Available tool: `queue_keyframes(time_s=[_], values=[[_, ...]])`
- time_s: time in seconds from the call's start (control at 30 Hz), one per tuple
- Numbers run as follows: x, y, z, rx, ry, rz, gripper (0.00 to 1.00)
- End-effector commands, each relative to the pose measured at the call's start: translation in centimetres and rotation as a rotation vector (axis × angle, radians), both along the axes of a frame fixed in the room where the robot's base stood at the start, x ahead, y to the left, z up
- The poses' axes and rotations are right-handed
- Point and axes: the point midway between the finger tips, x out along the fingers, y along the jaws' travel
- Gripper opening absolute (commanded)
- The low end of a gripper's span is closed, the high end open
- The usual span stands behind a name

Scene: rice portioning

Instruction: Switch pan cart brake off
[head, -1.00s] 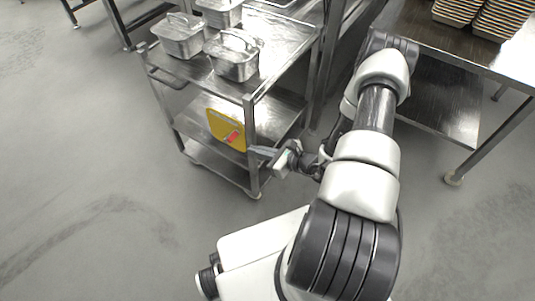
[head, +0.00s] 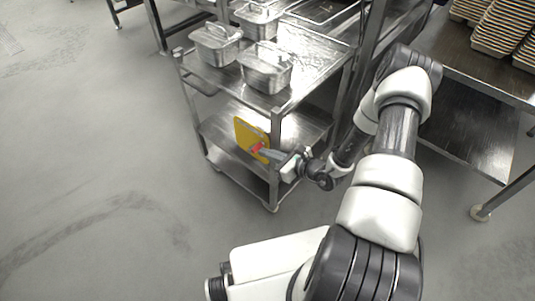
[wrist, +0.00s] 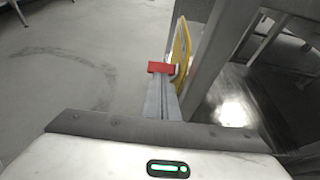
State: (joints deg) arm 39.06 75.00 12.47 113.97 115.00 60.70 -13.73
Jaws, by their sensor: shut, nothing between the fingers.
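The pan cart (head: 277,100) is a steel cart with lidded metal pans on its top shelf. A yellow plate (head: 246,133) with a red brake lever (head: 257,148) is on its near side. My gripper (head: 262,153) is shut and empty, with its fingertips at the red lever. In the wrist view the closed fingers (wrist: 163,98) point at the red lever (wrist: 160,67), which lies across their tips beside the yellow plate (wrist: 181,48). Whether they touch it I cannot tell. The fingers and lever overlap in the head view.
A steel table (head: 508,82) with stacked brown trays (head: 497,30) stands to the right of my arm. A steel cart post (wrist: 215,55) is close to the right of the fingers. The grey floor on the left (head: 90,170) is clear.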

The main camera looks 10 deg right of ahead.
Motion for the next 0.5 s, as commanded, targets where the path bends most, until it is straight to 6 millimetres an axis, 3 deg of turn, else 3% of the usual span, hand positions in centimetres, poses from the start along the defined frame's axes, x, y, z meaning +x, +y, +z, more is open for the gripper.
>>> queue_keyframes(time_s=[0.5], values=[[0.63,0.42,0.90,0.000,-0.001,0.000,0.00]])
